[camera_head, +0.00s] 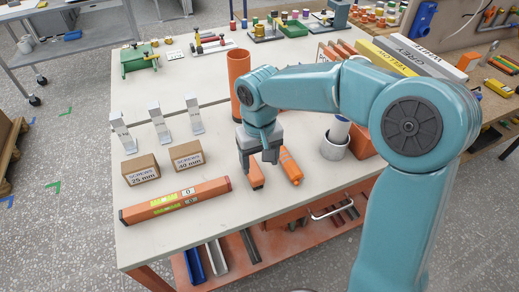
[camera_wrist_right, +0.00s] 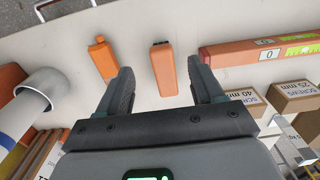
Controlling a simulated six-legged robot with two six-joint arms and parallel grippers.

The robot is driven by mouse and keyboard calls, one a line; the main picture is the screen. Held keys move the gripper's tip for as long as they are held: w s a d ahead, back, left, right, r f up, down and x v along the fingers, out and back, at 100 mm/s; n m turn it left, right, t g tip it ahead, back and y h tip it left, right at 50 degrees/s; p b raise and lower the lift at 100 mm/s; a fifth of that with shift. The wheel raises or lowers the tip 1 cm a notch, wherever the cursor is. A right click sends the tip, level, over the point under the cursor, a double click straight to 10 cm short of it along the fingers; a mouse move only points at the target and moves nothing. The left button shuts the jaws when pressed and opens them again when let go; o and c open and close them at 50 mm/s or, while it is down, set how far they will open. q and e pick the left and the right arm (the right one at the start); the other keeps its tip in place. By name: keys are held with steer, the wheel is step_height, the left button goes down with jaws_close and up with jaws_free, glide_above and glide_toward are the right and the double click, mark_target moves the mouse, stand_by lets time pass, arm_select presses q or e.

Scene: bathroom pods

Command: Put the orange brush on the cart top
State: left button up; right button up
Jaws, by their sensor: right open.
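My right gripper (camera_head: 258,165) is open above the near part of the workbench, pointing down. Below it lies a short orange piece with a dark end (camera_head: 255,178). In the right wrist view this piece (camera_wrist_right: 164,72) shows between the two open fingers, apart from both. An orange bottle-shaped piece with a narrow tip (camera_head: 290,166) lies just right of the gripper; it also shows in the right wrist view (camera_wrist_right: 102,58). I cannot tell for certain which is the brush. A grey wheeled cart (camera_head: 70,46) stands at the back left. My left gripper is out of view.
An orange level (camera_head: 175,201) and two screw boxes (camera_head: 187,156) lie to the left on the workbench (camera_head: 220,228). An upright orange tube (camera_head: 238,72) stands behind the gripper, and a grey ring-shaped holder (camera_head: 334,146) stands to the right. Open floor separates bench and cart.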

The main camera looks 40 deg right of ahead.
step_height(320, 180, up, 4)
steer(key=shift+f, duration=0.15)
stand_by(0.6)
